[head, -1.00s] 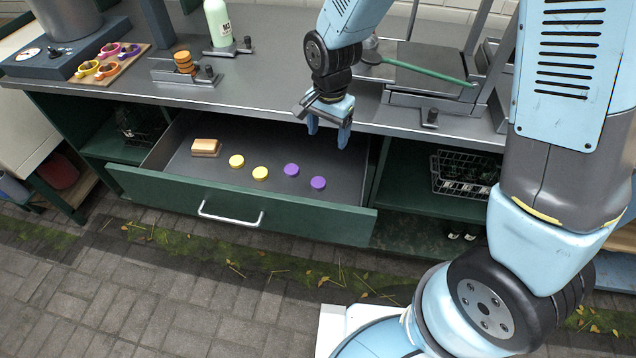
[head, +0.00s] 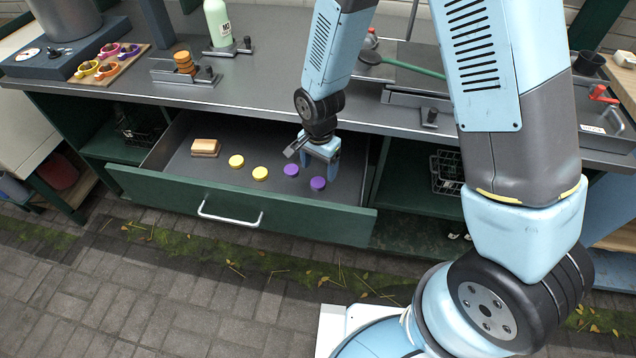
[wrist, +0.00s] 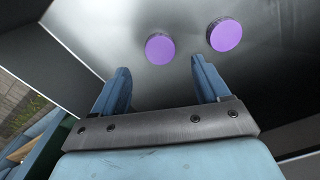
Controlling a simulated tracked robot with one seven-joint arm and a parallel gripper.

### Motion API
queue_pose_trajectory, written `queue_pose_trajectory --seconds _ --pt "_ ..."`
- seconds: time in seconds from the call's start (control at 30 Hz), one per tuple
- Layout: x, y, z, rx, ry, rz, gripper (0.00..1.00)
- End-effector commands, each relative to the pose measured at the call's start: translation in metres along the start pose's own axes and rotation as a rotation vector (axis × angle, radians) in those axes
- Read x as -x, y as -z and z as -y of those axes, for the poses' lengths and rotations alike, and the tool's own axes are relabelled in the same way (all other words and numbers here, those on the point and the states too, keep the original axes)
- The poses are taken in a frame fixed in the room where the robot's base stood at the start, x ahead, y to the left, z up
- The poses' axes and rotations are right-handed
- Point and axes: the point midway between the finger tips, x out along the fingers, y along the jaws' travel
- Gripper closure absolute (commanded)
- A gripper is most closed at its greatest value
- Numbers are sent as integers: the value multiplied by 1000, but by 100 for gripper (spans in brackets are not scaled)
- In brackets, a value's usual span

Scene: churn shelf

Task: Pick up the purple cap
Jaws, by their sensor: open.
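Two purple caps lie on the floor of the open drawer (head: 222,210). The left purple cap (head: 291,170) and the right purple cap (head: 318,184) are close together in the drawer's right part. In the wrist view, one purple cap (wrist: 160,48) lies ahead of the gap between the fingers. The other purple cap (wrist: 225,35) lies ahead of and a little right of the right finger. My gripper (head: 320,164) is open and empty, just above the caps, apart from both. Its two blue fingers also show in the wrist view (wrist: 161,82).
Two yellow caps (head: 236,161) (head: 260,174) and a tan block (head: 205,148) lie further left in the drawer. The drawer's walls stand around them. The counter edge (head: 250,110) overhangs the drawer's back.

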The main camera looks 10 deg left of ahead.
Motion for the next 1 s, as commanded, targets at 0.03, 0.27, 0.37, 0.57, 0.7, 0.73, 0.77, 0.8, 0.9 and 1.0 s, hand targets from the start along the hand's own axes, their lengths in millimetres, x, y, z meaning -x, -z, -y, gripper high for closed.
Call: queue_pose_trajectory --seconds 0.03,0.27,0.37,0.57,0.7,0.73,0.77,0.8,0.9,1.0 --pt "-2 0 0 0 0 0 25" --pt "-21 -4 0 2 -3 1 25" --pt "-33 -6 1 1 -3 1 25" --pt "-50 -6 1 1 -1 0 25" --pt "-54 -6 1 0 0 0 25" --pt "-54 -6 1 0 0 0 25" --pt "-54 -6 1 0 0 0 25" --pt "-53 -6 1 0 0 0 25" --pt "-53 -6 1 0 0 0 26" --pt "-53 -6 1 0 0 0 35"
